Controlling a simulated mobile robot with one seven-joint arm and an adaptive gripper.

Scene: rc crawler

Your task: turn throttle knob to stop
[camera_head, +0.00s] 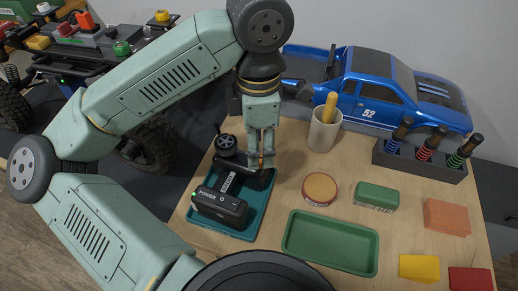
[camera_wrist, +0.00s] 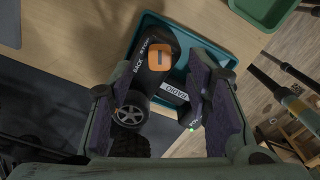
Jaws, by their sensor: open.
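The black radio transmitter (camera_head: 232,186) lies in a teal tray (camera_head: 252,228) on the wooden bench, with a grey-hubbed wheel (camera_head: 226,143). In the wrist view, the orange throttle knob (camera_wrist: 158,57) sits on the transmitter's dark end, beside the printed words "BACK" and "STOP". Which mark the knob points to is not clear. My gripper (camera_head: 262,158) is over that end of the transmitter, pointing down. In the wrist view my gripper (camera_wrist: 155,78) is open, its purple pads on either side of the transmitter, with the knob near the fingertips. Contact cannot be told.
A round tin (camera_head: 320,188), green block (camera_head: 376,196) and empty green tray (camera_head: 330,243) lie right. A crawler chassis (camera_head: 90,50) is left.

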